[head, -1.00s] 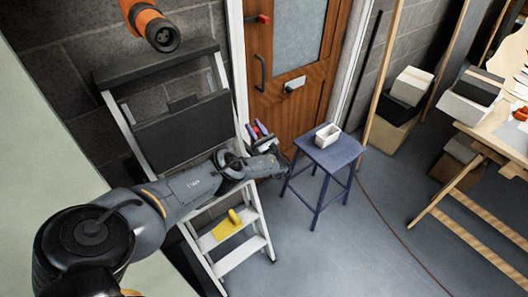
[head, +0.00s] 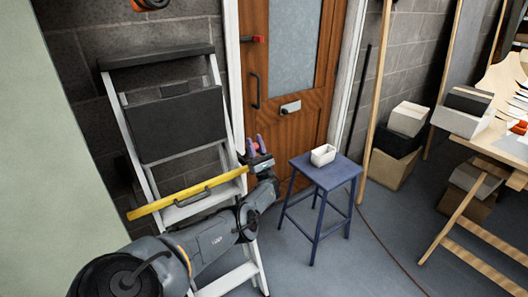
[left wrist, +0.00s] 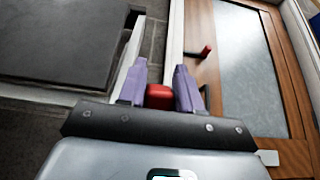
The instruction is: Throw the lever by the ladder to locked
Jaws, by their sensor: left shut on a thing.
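My left gripper (head: 256,146) is beside the ladder's right rail, in front of the wall and door edge. In the left wrist view its two purple fingers (left wrist: 160,88) are closed on a red block-shaped grip (left wrist: 158,97). The fingers and gripper body hide what the grip is attached to. A separate red-handled lever (head: 254,38) sticks out at the door's upper left edge, near the ladder top. It also shows in the left wrist view (left wrist: 205,51), apart from the fingers. The ladder (head: 232,172) stands left of the door. My right gripper is not in view.
A yellow bar with a dark handle (head: 160,206) lies across a ladder step, close to my left arm. A blue stool (head: 328,172) with a white box (head: 322,155) stands to the right. The wooden door (head: 283,140) is shut. Floor between stool and bench is mostly clear.

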